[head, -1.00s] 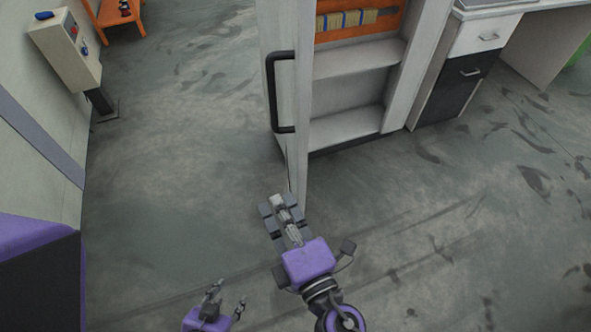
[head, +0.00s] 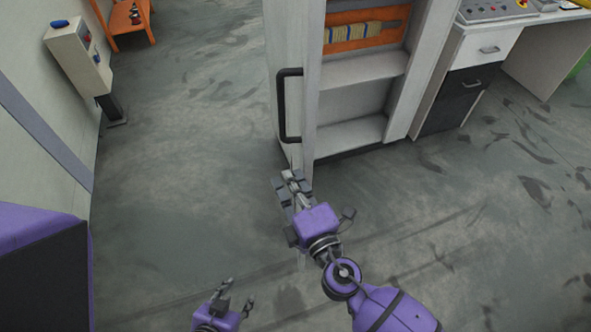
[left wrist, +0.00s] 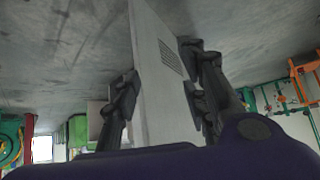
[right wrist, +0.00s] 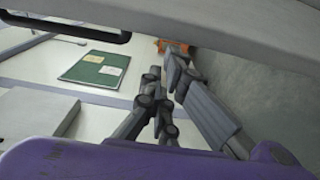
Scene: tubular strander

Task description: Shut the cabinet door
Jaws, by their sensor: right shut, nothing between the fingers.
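The grey cabinet (head: 357,98) stands open at the top centre of the head view. Its door (head: 311,100) juts toward me, seen nearly edge-on, with a black bar handle (head: 282,105) on its left face. My right gripper (head: 291,180) is shut and empty, at the door's lower near end; contact cannot be told. In the right wrist view a pale panel (right wrist: 230,22) crosses above its fingers (right wrist: 164,80). My left gripper (head: 231,293) is open, lower and left of the door. The left wrist view shows a grey vented panel (left wrist: 158,85) seen between its spread fingers.
A drawer unit (head: 468,80) stands right of the cabinet. A control box on a post (head: 80,57) is by the left wall, with an orange stand (head: 128,20) behind. A purple-and-black block (head: 45,270) fills the lower left. The floor left of the door is clear.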

